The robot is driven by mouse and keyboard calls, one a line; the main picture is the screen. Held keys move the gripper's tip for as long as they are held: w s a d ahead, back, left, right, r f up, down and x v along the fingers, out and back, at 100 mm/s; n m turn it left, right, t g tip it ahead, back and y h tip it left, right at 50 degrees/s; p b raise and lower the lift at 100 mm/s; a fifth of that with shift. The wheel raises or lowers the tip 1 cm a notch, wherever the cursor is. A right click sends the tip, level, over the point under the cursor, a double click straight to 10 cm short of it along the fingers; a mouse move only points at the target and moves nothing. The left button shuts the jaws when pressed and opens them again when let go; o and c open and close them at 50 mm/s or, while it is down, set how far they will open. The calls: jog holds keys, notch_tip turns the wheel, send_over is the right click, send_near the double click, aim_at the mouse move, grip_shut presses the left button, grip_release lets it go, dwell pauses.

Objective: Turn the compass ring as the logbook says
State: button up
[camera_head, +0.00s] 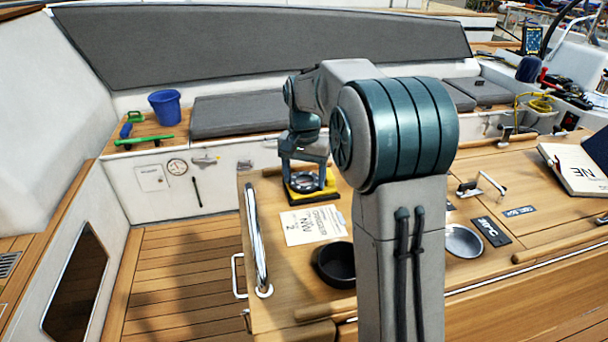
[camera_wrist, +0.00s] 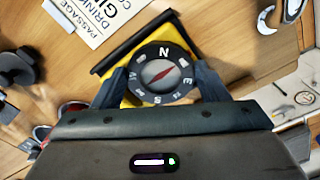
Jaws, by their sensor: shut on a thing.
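The compass (camera_head: 304,184) has a dark ring on a yellow base and stands on the wooden table. In the wrist view its ring (camera_wrist: 164,51) shows white letters, with N near the top, E at the right and S at the bottom. A red and white needle lies inside. My gripper (camera_head: 305,176) is shut on the ring, one finger on each side, as the wrist view also shows (camera_wrist: 163,78). An open book (camera_head: 582,168) at the right reads "NE". I cannot tell which is the logbook.
A black bowl (camera_head: 335,265) stands near the sheet. A metal bowl (camera_head: 463,241) and a dark lettered plate (camera_head: 491,231) lie farther right. A steel rail (camera_head: 256,235) edges the table's left side. A blue bucket (camera_head: 165,107) stands on the bench behind.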

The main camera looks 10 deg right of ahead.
aim_at(304, 182)
jog(key=o, duration=1)
jog(key=shift+r, duration=0.1)
notch_tip(304, 182, up, 14)
jog(key=shift+f+p, duration=0.15)
jog(key=shift+p, duration=0.4)
